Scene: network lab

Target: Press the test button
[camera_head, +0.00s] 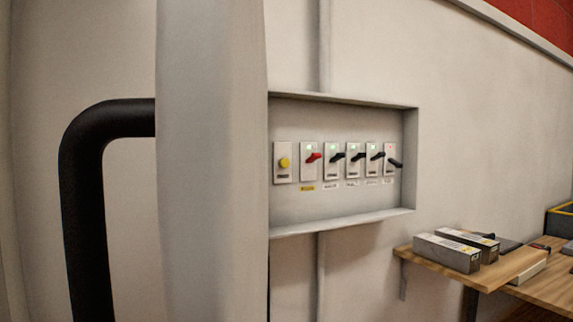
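A round yellow button (284,162) sits on a white plate at the left end of a recessed wall panel (340,209). It is the only push button I see there, but I cannot read its label. To its right is a red lever switch (313,157), then a row of several black lever switches (358,157). The rightmost black lever points lower than the others. Small green lights show above most of the levers. My gripper is not in view.
A pale upright slab (210,160), perhaps a door edge, stands close in front, left of the panel. A thick black handle (85,210) is on its left. At lower right, a wooden shelf (440,278) holds grey boxes (447,252). Space before the panel looks clear.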

